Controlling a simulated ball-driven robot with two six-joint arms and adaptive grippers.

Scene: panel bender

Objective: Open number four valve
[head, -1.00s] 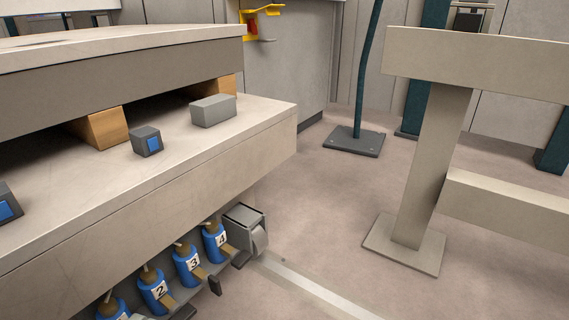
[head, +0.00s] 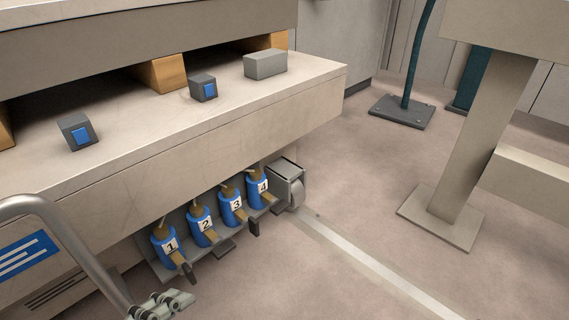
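The number four valve (head: 256,192) is a blue body with a white label "4" and a brown top. It is the rightmost of a row of blue valves under the machine's ledge. A brown lever slants out from its lower right side. Valves number three (head: 231,207), two (head: 202,228) and one (head: 164,250) stand to its left, also with levers. A pale jointed piece, which looks like my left gripper (head: 161,305), is at the bottom edge, below valve one and well apart from valve four. Its finger opening is unclear. My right gripper is out of view.
A grey box with a roller (head: 289,184) sits right beside valve four. The ledge (head: 135,138) overhangs the valves. A beige post (head: 478,145) stands at the right. The floor (head: 345,185) between them is clear, with a pale strip on it.

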